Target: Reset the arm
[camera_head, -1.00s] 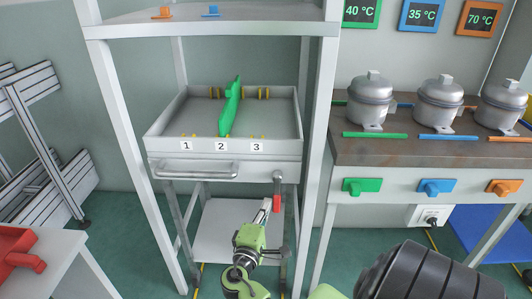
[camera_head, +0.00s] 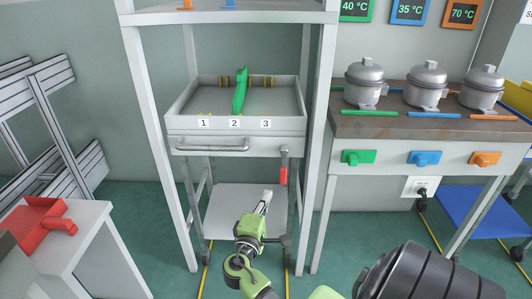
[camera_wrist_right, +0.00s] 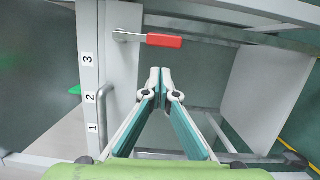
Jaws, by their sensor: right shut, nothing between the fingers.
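My right gripper (camera_head: 266,197) is in front of the rack, below the tray drawer (camera_head: 180,144) and above the lower shelf. In the right wrist view my right gripper (camera_wrist_right: 160,72) is shut, its fingertips together with nothing between them. The red-handled lever (camera_head: 283,174) hangs just above and to the right of the gripper in the head view, apart from it. It also shows beyond the fingertips in the wrist view (camera_wrist_right: 164,41). A green part (camera_head: 240,91) stands in the tray at slot 2. My left gripper is not in view.
The white rack post (camera_head: 321,150) stands to the right of the arm. A workbench (camera_head: 420,125) with several metal pots and coloured handles is at the right. A red object (camera_head: 40,222) sits on a white table at the left.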

